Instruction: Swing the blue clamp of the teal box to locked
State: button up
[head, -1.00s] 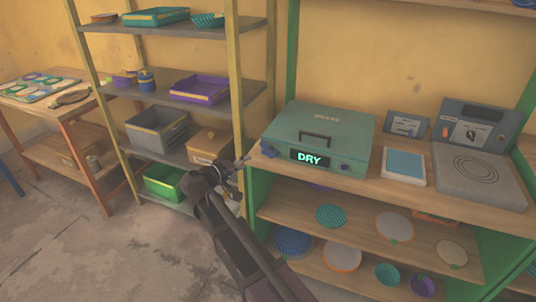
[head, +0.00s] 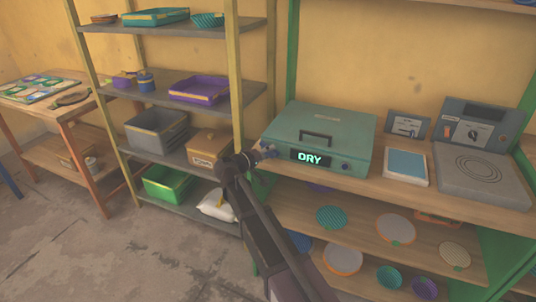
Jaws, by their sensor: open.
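The teal box (head: 325,131) sits closed on the wooden shelf, with a handle on its lid and a dark display reading DRY (head: 311,158) on its front. A small blue part, apparently the clamp (head: 268,151), shows at the box's front left corner. Its exact position is too small to read. A blue knob-like part (head: 345,167) is on the front right. My gripper (head: 257,157) is at the front left corner, close to the clamp. It is open; its fingers are small and partly hidden, and I cannot tell whether they touch the clamp.
A blue-white pad (head: 404,166) and a grey device with a ringed plate (head: 478,176) stand to the right. A shelf rack with trays, a grey bin (head: 158,132) and a white bag (head: 217,206) stands left. Round plates lie on the shelf below.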

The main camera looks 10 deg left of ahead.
grip_shut()
jog(key=shift+m+p, duration=0.3)
jog(key=shift+m, duration=0.1)
jog(key=shift+d+r+m+y+p, duration=0.1)
jog(key=shift+r+m+y+p, duration=0.05)
jog(key=shift+m+y+p, duration=0.65)
jog(key=shift+m+g+y+p, duration=0.3)
jog(key=shift+m+y+p, duration=0.2)
jog(key=shift+m, duration=0.6)
jog(key=shift+d+m+y+p, duration=0.15)
jog(key=shift+m+y+p, duration=0.2)
jog(key=shift+m+y, duration=1.25)
jog(key=shift+m, duration=0.6)
